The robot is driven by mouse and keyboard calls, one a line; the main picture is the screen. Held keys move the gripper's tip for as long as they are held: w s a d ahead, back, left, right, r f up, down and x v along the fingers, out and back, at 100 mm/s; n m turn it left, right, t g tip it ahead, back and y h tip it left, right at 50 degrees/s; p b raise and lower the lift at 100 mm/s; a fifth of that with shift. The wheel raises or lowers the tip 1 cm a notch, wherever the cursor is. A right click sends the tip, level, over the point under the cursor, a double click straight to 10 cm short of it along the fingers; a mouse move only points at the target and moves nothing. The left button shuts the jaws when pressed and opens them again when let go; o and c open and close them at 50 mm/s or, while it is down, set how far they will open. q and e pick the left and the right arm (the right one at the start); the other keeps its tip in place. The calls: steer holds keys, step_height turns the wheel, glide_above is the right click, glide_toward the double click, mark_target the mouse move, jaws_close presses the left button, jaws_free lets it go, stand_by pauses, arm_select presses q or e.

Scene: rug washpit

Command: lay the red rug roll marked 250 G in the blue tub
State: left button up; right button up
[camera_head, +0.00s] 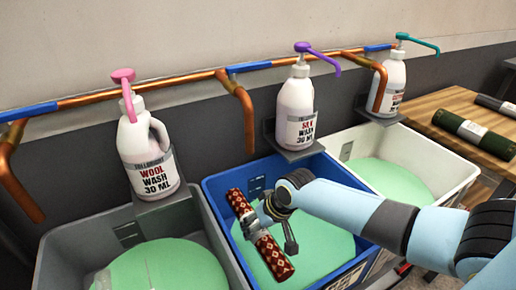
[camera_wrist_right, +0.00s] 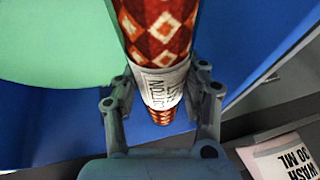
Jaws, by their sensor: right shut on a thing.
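The red rug roll (camera_head: 273,254) has a cream diamond pattern and a pale paper band. It also shows in the right wrist view (camera_wrist_right: 158,30), where the band's print is upside down and partly covered; I cannot read a weight. My right gripper (camera_head: 266,221) is shut around the roll's middle, its fingers on either side of the band in the wrist view (camera_wrist_right: 160,98). The roll is tilted over the blue tub (camera_head: 236,240), which holds green liquid (camera_head: 325,247). I cannot tell whether the roll touches the liquid. My left gripper is not in view.
A grey tub (camera_head: 60,250) stands left and a white tub (camera_head: 440,157) right, both with green liquid. Pump bottles marked wool (camera_head: 150,165) and silk (camera_head: 295,110), plus a third (camera_head: 390,85), stand behind. A green roll (camera_head: 470,130) lies on the wooden table (camera_head: 440,103).

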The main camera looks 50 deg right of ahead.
steer(key=shift+d+f, duration=0.2)
steer(key=shift+f, duration=0.4)
steer(key=shift+f+b, duration=0.6)
steer(key=shift+b, duration=0.15)
arm_select(q)
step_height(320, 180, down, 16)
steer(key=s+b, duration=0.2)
steer(key=b, duration=1.1)
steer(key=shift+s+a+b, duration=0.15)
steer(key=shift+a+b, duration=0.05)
steer(key=shift+b, duration=0.2)
arm_select(e)
step_height(320, 180, down, 13)
steer(key=shift+f, duration=0.1)
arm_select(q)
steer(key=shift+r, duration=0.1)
arm_select(e)
steer(key=shift+f, duration=0.15)
steer(key=o, duration=1.5)
steer(key=shift+c, duration=0.2)
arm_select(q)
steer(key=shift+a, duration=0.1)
arm_select(e)
steer(key=shift+s+d, duration=0.1)
steer(key=shift+s, duration=0.05)
steer(key=v, duration=1.2)
